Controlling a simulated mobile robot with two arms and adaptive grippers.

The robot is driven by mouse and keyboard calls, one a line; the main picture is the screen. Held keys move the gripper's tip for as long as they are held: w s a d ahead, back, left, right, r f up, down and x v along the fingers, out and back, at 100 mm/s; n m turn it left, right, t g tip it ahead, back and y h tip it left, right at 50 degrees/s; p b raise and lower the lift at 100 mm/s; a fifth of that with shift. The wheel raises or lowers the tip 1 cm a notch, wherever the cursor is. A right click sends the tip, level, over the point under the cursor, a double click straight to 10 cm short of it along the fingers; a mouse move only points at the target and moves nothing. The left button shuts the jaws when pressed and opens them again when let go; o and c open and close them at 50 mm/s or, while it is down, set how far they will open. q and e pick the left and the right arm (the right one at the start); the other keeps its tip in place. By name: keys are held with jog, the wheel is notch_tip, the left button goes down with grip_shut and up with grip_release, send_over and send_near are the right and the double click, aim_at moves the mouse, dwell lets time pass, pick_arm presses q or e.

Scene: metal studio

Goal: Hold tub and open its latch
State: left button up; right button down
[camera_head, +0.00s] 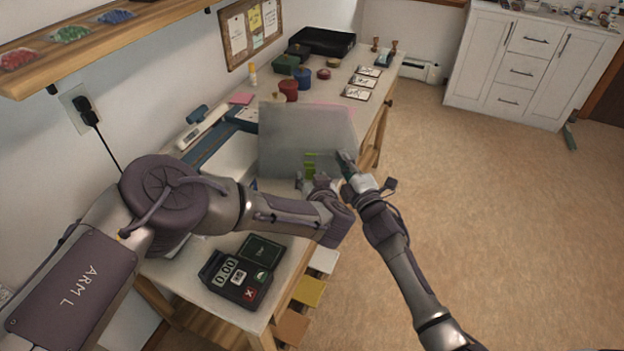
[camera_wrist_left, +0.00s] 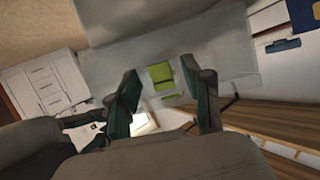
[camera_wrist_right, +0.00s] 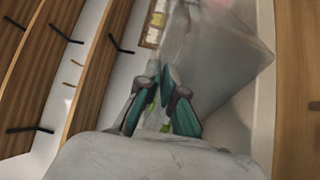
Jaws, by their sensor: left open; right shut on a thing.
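My left gripper (camera_head: 311,182) is open just below the latch. In the left wrist view the latch (camera_wrist_left: 161,76) shows beyond and between the open fingers, with the tub wall (camera_wrist_left: 112,62) around it. In the right wrist view the tub wall (camera_wrist_right: 215,65) rises beside the fingers, with some green between them.
The wooden table holds a black scale-like device (camera_head: 243,272) in front, and jars (camera_head: 288,90), cards and a black tray (camera_head: 321,41) behind. Coloured drawers (camera_head: 308,290) stick out below the table. Open floor lies to the right, with a white cabinet (camera_head: 530,62) at the back.

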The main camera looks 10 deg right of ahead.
pick_arm(q)
jog(key=shift+c, duration=0.2)
grip_shut()
jog(key=shift+f+t, duration=0.45)
jog(key=shift+t, duration=0.45)
jog(key=shift+o, duration=0.2)
grip_release()
jog(key=shift+a, duration=0.1)
jog(key=v, duration=1.2)
jog(key=shift+a, duration=0.1)
